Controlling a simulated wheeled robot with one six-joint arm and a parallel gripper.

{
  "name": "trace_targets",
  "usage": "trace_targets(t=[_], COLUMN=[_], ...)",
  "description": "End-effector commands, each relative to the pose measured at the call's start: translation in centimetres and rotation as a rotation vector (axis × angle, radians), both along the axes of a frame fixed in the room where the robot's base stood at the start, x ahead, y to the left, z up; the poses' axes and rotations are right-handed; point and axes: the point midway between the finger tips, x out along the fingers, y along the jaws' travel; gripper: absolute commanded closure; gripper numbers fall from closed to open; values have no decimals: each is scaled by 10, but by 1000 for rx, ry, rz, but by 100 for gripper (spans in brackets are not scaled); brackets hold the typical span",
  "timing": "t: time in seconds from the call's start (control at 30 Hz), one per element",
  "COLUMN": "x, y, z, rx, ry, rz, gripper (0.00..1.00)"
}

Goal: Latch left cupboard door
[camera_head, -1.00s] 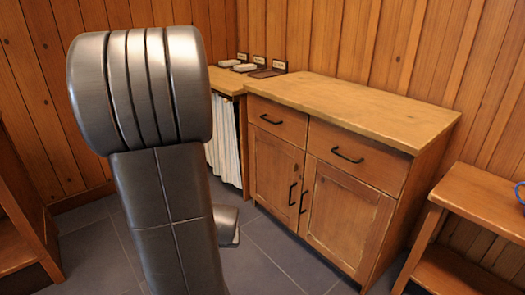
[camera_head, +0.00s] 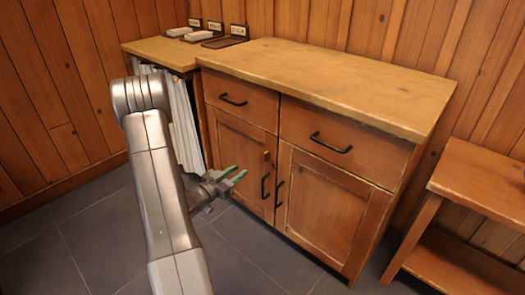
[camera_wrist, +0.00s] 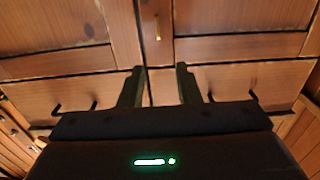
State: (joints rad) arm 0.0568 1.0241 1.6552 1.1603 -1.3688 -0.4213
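The left cupboard door (camera_head: 238,160) is a wooden panel with a black upright handle (camera_head: 265,187), and it looks closed. A small brass latch piece (camera_head: 267,156) sits near its upper right edge; it also shows upright at the top middle of the wrist view (camera_wrist: 157,27). The right cupboard door (camera_head: 325,205) looks closed too. My gripper (camera_head: 239,174) is in front of the left door, with green-tipped fingers apart and nothing between them. In the wrist view my fingers (camera_wrist: 160,80) are spread, apart from the latch piece. Whether the fingertips touch the door cannot be told.
Two drawers with black handles (camera_head: 233,100) (camera_head: 331,143) lie above the doors, under a wooden top (camera_head: 330,80). A lower shelf unit (camera_head: 160,50) stands at the left, and a wooden bench (camera_head: 485,175) at the right. The tiled floor (camera_head: 245,260) in front is clear.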

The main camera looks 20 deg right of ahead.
Motion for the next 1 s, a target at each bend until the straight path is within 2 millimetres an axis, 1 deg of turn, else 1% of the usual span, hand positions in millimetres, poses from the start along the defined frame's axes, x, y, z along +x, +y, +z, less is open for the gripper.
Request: trace_targets(t=[0.17,0.27,0.5,0.7,0.83,1.0], x=[4,11,31,44,49,52], y=[-15,-32,-81,-111,-123,-127], z=[-1,-2,-3,-2,-1,0], rx=[-6,-6,-6,-5,-5,-5], ry=[-4,-4,-5,-4,-3,-1], rz=[-12,-12,-11,-9,-7,-5], gripper=[70,70,70,70,70,70])
